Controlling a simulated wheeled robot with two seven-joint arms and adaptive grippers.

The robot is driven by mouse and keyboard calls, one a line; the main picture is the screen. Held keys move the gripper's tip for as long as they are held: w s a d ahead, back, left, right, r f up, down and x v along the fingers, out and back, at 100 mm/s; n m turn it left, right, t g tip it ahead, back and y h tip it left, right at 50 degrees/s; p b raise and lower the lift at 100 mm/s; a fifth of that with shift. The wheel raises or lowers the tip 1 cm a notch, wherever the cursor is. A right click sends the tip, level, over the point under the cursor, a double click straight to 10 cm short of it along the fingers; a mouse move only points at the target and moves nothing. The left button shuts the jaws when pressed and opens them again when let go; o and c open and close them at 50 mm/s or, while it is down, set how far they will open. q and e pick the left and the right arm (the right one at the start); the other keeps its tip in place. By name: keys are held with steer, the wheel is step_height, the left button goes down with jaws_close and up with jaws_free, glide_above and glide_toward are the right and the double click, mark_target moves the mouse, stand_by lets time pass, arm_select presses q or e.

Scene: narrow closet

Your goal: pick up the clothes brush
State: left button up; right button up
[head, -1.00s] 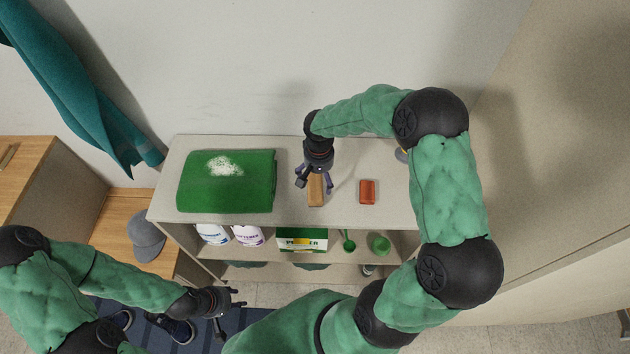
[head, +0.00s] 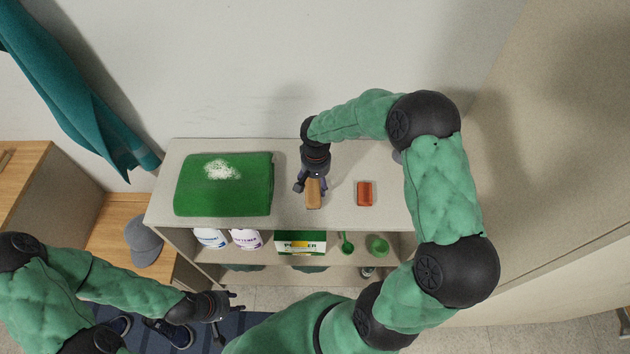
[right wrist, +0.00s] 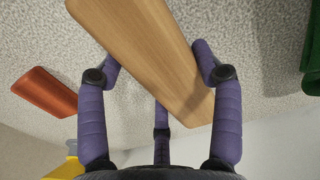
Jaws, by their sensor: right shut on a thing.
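The clothes brush (head: 314,196) has a flat light-wood back and lies on the top of the shelf unit, right of the green folded cloth. My right gripper (head: 313,186) is over its far end, with the fingers shut on its sides. In the right wrist view the wooden back of the brush (right wrist: 145,50) fills the space between the fingers of the gripper (right wrist: 160,80). The underside of the brush is hidden, and I cannot tell if it touches the shelf top. My left gripper (head: 230,310) is empty with its fingers apart, low in front of the shelf.
A red-orange block (head: 364,194) lies just right of the brush. A green cloth with a white patch (head: 245,190) covers the left of the shelf top (head: 400,205). Bottles, a box (head: 300,243) and green items stand on the shelf below. A wall rises behind.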

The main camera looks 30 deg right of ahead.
steer(key=shift+r, duration=0.4)
step_height(320, 180, up, 2)
steer(key=shift+w+r+p, duration=0.1)
steer(key=shift+r+p, duration=0.1)
steer(key=shift+p, duration=0.1)
steer(key=s+r+p, duration=0.1)
steer(key=s+r, duration=0.8)
steer(key=s, duration=0.5)
steer(key=shift+r, duration=0.3)
steer(key=shift+s, duration=0.1)
